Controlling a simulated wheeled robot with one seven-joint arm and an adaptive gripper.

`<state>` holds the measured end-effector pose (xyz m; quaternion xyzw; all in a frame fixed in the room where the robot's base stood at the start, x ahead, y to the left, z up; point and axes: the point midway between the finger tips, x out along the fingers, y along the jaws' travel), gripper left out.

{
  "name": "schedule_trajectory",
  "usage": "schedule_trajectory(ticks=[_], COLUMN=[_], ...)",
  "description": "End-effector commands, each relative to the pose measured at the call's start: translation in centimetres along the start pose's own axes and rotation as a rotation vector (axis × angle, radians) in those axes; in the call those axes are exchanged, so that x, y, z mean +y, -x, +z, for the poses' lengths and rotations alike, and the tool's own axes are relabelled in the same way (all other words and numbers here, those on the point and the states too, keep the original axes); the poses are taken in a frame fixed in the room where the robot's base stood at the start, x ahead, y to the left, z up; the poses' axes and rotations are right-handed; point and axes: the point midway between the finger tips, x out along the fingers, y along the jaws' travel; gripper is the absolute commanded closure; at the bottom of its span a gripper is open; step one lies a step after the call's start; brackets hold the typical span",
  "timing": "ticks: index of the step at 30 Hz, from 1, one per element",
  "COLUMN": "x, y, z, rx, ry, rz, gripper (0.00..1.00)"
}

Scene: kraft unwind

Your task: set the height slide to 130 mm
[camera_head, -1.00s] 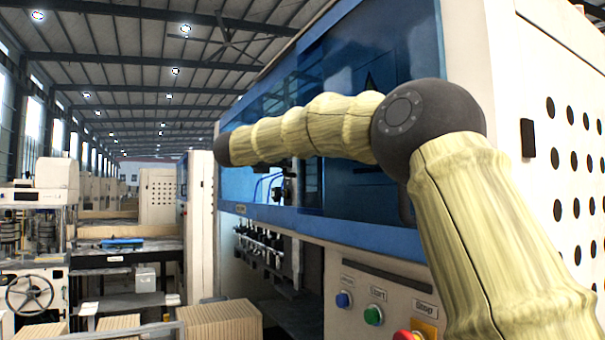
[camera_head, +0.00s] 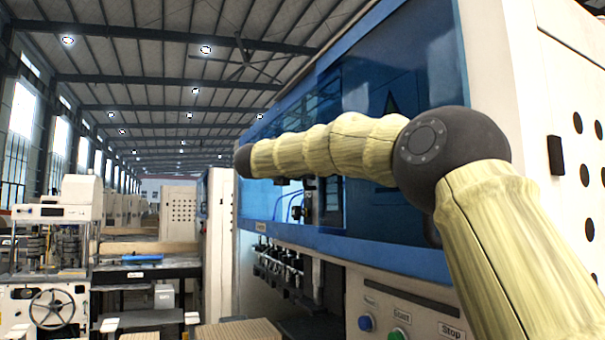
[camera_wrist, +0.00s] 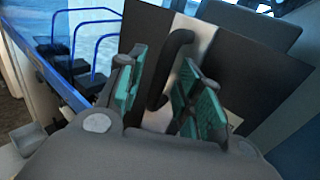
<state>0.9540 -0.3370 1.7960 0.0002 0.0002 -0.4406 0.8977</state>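In the wrist view a black curved handle (camera_wrist: 163,72) stands out from a pale metal plate (camera_wrist: 196,46), with a dark panel behind it. I cannot tell for sure that this is the height slide, and no millimetre scale can be read. My gripper (camera_wrist: 165,90) is open, with its two teal-padded fingers apart on either side of the handle. Contact between the pads and the handle cannot be made out. In the head view my arm reaches along the front of the blue-windowed machine (camera_head: 345,238); the gripper is hidden there.
Blue curved tubes (camera_wrist: 92,38) and black blocks stand left of the gripper in the wrist view. Blue (camera_head: 366,323) and green (camera_head: 398,336) buttons sit on the machine's front. A machine with a handwheel (camera_head: 52,308) stands at far left. Cardboard stacks (camera_head: 240,331) lie low in front.

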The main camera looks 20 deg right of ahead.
Motion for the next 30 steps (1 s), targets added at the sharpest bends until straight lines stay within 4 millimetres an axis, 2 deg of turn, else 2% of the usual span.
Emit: schedule_trajectory(ticks=[4, 7, 21, 30], x=[0.0, 0.0, 0.1, 0.0], y=[0.7, 2.0, 10.0, 12.0], z=[0.1, 0.1, 0.0, 0.0], rx=[0.000, -0.001, -0.001, 0.000], ry=[-0.001, 0.000, 0.001, -0.001], rz=[0.001, 0.002, 0.002, 0.001], gripper=[0.65, 0.65, 0.65, 0.65])
